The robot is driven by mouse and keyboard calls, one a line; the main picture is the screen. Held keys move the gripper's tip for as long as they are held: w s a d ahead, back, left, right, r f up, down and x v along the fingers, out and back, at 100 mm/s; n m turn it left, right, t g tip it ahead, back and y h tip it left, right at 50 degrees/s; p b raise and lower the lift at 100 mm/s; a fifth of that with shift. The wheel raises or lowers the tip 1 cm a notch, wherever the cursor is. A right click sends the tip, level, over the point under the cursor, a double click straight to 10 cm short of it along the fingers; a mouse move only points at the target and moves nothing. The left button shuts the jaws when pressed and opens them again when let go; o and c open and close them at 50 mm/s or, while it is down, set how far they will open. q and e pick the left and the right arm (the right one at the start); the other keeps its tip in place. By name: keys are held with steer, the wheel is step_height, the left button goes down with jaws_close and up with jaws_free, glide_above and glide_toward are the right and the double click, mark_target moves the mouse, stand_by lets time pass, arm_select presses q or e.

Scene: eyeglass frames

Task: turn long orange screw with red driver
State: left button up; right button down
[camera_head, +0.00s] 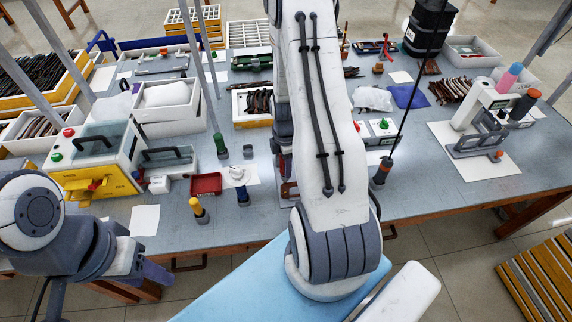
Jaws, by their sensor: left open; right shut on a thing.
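My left gripper (153,272) is at the near left, below the table's front edge; it is open and empty. I cannot make out the red driver. Drivers with a green handle (221,145), a yellow handle (200,210) and a blue handle (243,196) stand on the table left of my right arm. A grey and reddish piece (288,191) shows partly beside the arm. I cannot pick out the long orange screw for certain.
A yellow and white machine (95,165) stands at the left, with a small red tray (206,184) to its right. A dark driver (381,172) hangs on a cable right of my arm. A white device (478,115) stands at the right. The table (435,198) is bare at front right.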

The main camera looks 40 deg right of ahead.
steer(key=shift+r+p, duration=1.65)
steer(key=shift+r, duration=0.55)
arm_select(q)
step_height(320, 180, up, 4)
steer(key=shift+f, duration=0.2)
